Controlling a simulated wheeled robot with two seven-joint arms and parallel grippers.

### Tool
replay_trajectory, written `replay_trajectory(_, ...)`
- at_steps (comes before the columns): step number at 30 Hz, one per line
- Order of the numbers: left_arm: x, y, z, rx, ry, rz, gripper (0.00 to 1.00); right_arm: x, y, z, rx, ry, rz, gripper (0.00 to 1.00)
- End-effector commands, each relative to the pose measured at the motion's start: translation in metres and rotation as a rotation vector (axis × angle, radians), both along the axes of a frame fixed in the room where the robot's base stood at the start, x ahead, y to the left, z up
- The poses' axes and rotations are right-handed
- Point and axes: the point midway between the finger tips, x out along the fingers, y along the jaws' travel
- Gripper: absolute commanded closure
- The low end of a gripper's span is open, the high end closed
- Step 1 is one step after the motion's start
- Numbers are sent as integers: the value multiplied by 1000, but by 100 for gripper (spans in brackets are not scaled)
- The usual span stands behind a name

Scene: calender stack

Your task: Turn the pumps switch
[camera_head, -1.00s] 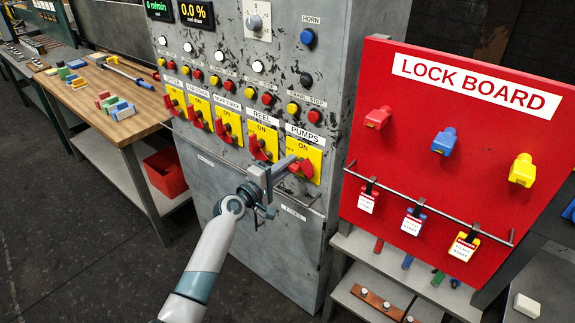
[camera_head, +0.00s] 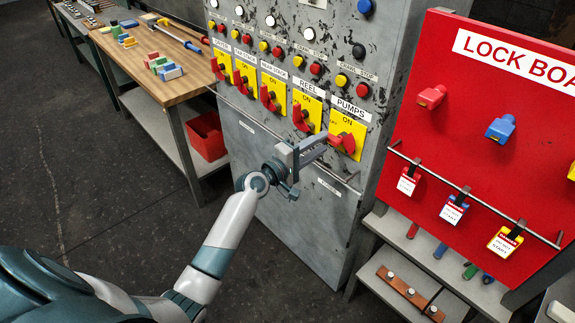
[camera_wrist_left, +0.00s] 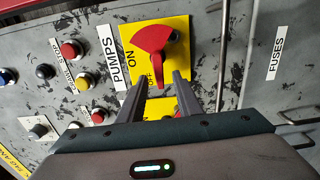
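The pumps switch is a red rotary handle (camera_head: 345,143) on a yellow plate, under the PUMPS label on the grey cabinet. Its handle points left, towards the reel switch (camera_head: 302,117). My left gripper (camera_head: 322,142) is at its left, with its fingers reaching towards the handle. In the left wrist view, the red handle (camera_wrist_left: 158,60) hangs down in the picture, beside the OFF mark. Its end lies in line with the gap between the two parted fingers of my left gripper (camera_wrist_left: 160,78). I see no grip on it. My right gripper is not in view.
More red switches stand in a row at the left, below round buttons. A bar handle (camera_head: 335,176) sticks out below the switch. A red lock board (camera_head: 480,120) stands close at the right. A wooden bench (camera_head: 165,98) stands at the left; the floor before the cabinet is clear.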

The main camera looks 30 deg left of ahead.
Motion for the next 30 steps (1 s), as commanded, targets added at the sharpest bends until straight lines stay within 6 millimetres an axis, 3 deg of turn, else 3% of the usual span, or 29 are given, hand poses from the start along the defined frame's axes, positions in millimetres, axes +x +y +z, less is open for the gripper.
replay_trajectory(15, -96, 35, -3, 4, 1, 0, 69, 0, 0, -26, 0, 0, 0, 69)
replay_trajectory(21, -114, 42, -1, 2, 0, 0, 69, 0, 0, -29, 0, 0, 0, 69)
replay_trajectory(30, -118, 43, 0, 1, 1, 1, 69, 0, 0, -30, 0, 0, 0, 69)
